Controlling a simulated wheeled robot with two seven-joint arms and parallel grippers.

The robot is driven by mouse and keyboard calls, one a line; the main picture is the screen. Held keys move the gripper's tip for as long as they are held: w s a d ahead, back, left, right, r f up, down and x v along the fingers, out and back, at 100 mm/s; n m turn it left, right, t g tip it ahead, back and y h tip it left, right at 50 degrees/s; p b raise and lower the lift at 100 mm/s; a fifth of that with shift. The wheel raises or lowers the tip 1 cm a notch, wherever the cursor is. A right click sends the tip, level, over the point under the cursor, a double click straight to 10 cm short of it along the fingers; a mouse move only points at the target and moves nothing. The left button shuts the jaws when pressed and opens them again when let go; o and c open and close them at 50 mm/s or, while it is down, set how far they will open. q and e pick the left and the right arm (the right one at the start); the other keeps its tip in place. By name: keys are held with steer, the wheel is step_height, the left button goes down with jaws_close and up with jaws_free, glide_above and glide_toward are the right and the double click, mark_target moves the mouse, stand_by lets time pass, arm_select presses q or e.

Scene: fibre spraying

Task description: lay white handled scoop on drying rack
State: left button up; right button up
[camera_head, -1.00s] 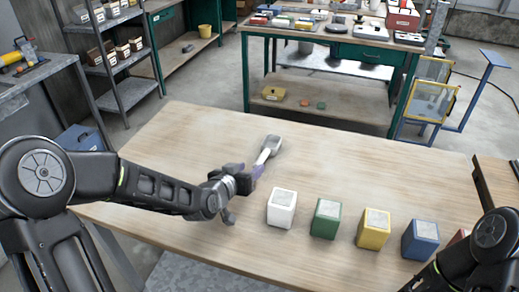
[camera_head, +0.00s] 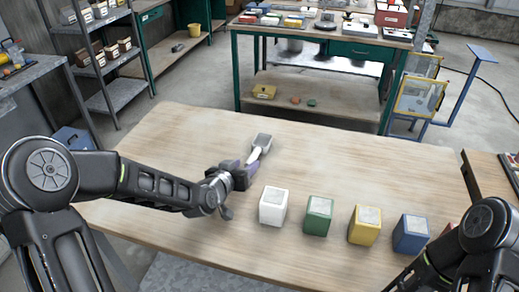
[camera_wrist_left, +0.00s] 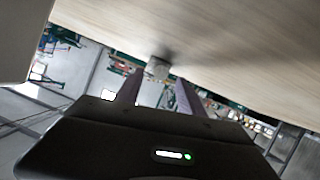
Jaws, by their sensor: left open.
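The scoop (camera_head: 262,141) lies near the middle of the wooden table, with a grey head pointing away from me and a white handle (camera_head: 254,156) toward my left gripper. My left gripper (camera_head: 248,168) is open and low over the table at the handle's near end, which its fingers partly hide. In the left wrist view the grey scoop head (camera_wrist_left: 158,68) shows just beyond and between the two fingertips (camera_wrist_left: 158,82). I cannot make out a drying rack for certain. My right arm shows at the lower right, but its gripper is out of view.
White (camera_head: 273,206), green (camera_head: 318,216), yellow (camera_head: 365,225) and blue (camera_head: 411,234) blocks stand in a row right of my left gripper. The wooden table (camera_head: 190,130) is bare behind it. A green workbench (camera_head: 320,45) and shelves (camera_head: 100,60) stand beyond.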

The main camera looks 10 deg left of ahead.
mark_target(251, 158)
arm_select(q)
steer(key=shift+w+d+f+p, duration=0.15)
steer(key=shift+w+p, duration=0.2)
steer(key=shift+w, duration=0.2)
steer(key=p+x, duration=0.1)
steer(key=x, duration=0.2)
steer(key=shift+w+f, duration=0.1)
steer(key=shift+w, duration=0.05)
steer(key=shift+w+d+f, duration=0.1)
steer(key=shift+w+f, duration=0.1)
steer(key=shift+w, duration=0.1)
steer(key=shift+c, duration=0.4)
jaws_close()
